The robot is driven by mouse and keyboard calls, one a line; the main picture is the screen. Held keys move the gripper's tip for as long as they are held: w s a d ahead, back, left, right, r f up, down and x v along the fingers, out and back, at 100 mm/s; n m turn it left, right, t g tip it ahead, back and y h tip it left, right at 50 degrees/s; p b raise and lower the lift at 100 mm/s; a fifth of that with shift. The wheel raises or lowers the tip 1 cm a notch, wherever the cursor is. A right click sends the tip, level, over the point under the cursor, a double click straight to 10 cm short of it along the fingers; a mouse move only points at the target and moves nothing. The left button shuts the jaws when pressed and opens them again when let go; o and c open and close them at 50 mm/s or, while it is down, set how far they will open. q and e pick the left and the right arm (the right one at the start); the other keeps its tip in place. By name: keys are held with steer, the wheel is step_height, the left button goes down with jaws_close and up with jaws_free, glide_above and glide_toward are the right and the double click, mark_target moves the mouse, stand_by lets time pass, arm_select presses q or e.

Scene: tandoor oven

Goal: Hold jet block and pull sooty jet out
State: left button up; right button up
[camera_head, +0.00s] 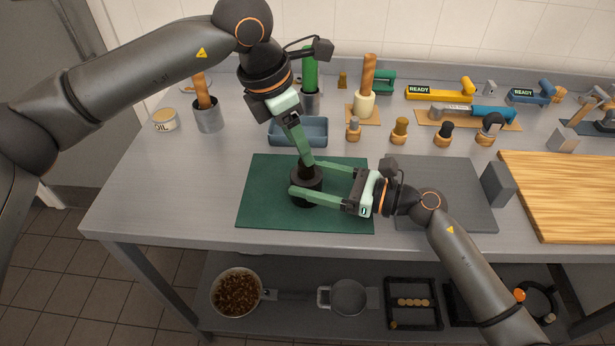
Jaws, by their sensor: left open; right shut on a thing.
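The jet block (305,199), a dark round block, stands upright on the green mat (262,190). My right gripper (306,181) comes in from the right with its green fingers on either side of the block, shut on it. My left gripper (305,162) points down from above, its fingertips just over the middle of the block's top. It is open, though its fingers overlap in this view. A small dark part, perhaps the sooty jet (307,172), shows at the block's top under the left fingertips. Most of it is hidden.
A blue-grey tray (314,131) lies behind the mat. A dark grey mat (470,212) and a wooden board (570,190) are to the right. Several small knobbed pieces (399,131) stand behind. An oil tin (164,120) and a brush cup (208,117) stand left.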

arm_select(q)
steer(key=shift+x, duration=2.75)
steer(key=shift+c, duration=0.2)
jaws_close()
steer(key=shift+r, duration=0.45)
steer(key=shift+r, duration=0.6)
steer(key=shift+r, duration=3)
